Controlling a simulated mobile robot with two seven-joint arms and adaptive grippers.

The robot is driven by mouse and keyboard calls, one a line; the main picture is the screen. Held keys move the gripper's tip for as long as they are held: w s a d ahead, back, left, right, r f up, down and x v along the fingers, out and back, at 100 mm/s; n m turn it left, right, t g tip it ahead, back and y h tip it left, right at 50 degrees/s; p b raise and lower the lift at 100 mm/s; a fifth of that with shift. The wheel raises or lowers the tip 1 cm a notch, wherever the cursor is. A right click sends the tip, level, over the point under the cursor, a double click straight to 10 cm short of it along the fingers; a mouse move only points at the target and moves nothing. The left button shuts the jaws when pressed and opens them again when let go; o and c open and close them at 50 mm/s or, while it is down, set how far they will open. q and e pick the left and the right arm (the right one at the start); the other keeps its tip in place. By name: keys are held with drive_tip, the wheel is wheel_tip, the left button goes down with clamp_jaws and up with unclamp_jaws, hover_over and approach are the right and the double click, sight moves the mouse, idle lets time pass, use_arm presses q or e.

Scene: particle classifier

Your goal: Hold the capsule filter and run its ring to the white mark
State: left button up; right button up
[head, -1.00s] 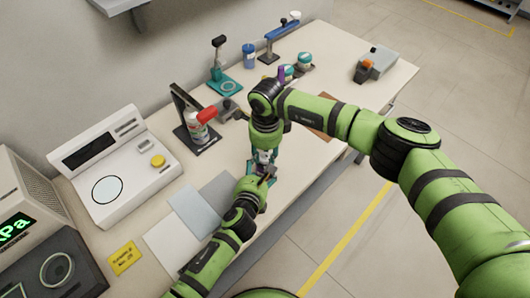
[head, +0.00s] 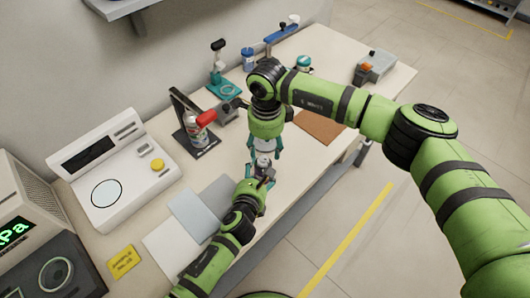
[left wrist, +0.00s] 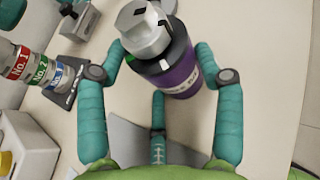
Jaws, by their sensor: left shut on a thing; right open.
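The capsule filter has a purple body, a dark band and a silver faceted ring on top. In the left wrist view the capsule filter (left wrist: 178,68) stands between the teal fingers of my left gripper (left wrist: 160,75), which is shut on it. In the head view my left gripper (head: 263,180) is low over the bench's front edge. My right gripper (head: 265,152) is open just above it, its fingers spread around the silver top (head: 263,163). The lower body is partly hidden by the fingers.
A white scale (head: 105,170) stands at left. Grey-blue mats (head: 195,215) lie by my left arm. A brown mat (head: 320,127) lies at right. Several bottles and stands line the back.

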sight(263, 157)
drive_tip(key=shift+r, duration=1.25)
drive_tip(key=f+m, duration=0.2)
drive_tip(key=m, duration=0.2)
drive_tip(key=f+m, duration=0.3)
drive_tip(key=m, duration=0.1)
drive_tip(key=a+f+m, duration=0.1)
drive_tip(key=f+m, duration=0.2)
drive_tip(key=shift+w+f+m, duration=0.1)
drive_tip(key=shift+w+m, duration=0.3)
drive_tip(key=shift+c, duration=0.4)
drive_tip(key=shift+d, duration=0.1)
drive_tip(key=c, duration=1)
